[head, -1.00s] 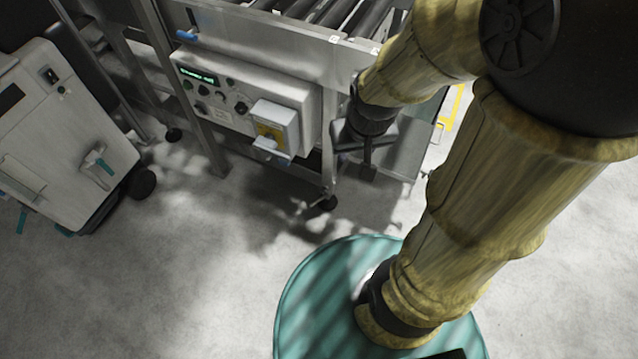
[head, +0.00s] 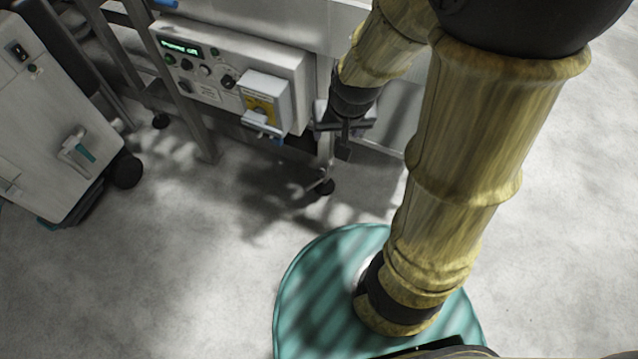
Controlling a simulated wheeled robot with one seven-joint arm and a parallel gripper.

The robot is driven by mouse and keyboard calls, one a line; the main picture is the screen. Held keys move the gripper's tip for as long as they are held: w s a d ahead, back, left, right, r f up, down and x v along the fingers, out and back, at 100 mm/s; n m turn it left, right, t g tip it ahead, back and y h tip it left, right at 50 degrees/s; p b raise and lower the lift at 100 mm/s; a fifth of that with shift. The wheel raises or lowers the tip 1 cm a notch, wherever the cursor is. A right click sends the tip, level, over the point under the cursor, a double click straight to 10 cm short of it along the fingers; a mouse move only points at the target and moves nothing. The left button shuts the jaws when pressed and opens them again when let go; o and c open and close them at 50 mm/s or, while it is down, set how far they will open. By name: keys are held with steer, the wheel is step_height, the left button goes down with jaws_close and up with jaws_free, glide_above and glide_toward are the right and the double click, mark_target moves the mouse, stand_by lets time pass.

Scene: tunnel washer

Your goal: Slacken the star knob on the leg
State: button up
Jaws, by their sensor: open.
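The machine's front leg (head: 326,148) runs down to a dark round foot (head: 326,187) on the floor. A small pale fitting with a thin bar (head: 316,183) sticks out to the left, low on this leg. It is too small and shaded to tell whether it is the star knob; no clear star shape shows. My gripper (head: 333,140) is open, points down and overlaps the upper part of the leg in the head view. It hides some of the leg behind it. I cannot tell whether it touches the leg. Nothing shows between its fingers.
A control box (head: 232,78) with a lit display and buttons hangs left of the leg, and a grey switch box with a yellow plate (head: 262,102) juts from it. A wheeled grey cabinet (head: 62,125) stands at the left. The floor (head: 190,270) in front is clear.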

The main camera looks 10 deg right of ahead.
mark_target(320, 175)
steer(key=w+a+f+m+t+h+b, duration=0.1)
steer(key=w+a+f+m+b, duration=0.15)
steer(key=w+f+b, duration=0.8)
steer(key=a+f+m+t+h+b, duration=0.15)
steer(key=a+f+b, duration=0.3)
steer(key=f, duration=1.25)
steer(key=w+a+f+m+t+b, duration=0.2)
steer(key=w+f+b, duration=0.5)
steer(key=f, duration=0.7)
steer(key=s+f+m+t+h+b, duration=0.1)
steer(key=s+f+t+h+b, duration=0.2)
steer(key=f, duration=0.7)
steer(key=s+f+m+t+h+b, duration=0.1)
steer(key=s+f+t+h+b, duration=0.2)
steer(key=f, duration=0.7)
steer(key=s+h+b, duration=0.1)
steer(key=h+b, duration=0.1)
steer(key=b, duration=0.1)
steer(key=shift+f+m+t, duration=0.35)
steer(key=shift+m, duration=0.05)
steer(key=shift+d+h, duration=0.2)
steer(key=shift+h, duration=0.05)
steer(key=b+x, duration=0.7)
steer(key=x, duration=0.9)
steer(key=shift+w+d+f+b, duration=0.1)
steer(key=shift+w+f+b, duration=0.15)
steer(key=shift+b, duration=0.1)
steer(key=shift+w+d+r, duration=0.2)
steer(key=shift+w+d, duration=0.05)
steer(key=shift+w, duration=0.15)
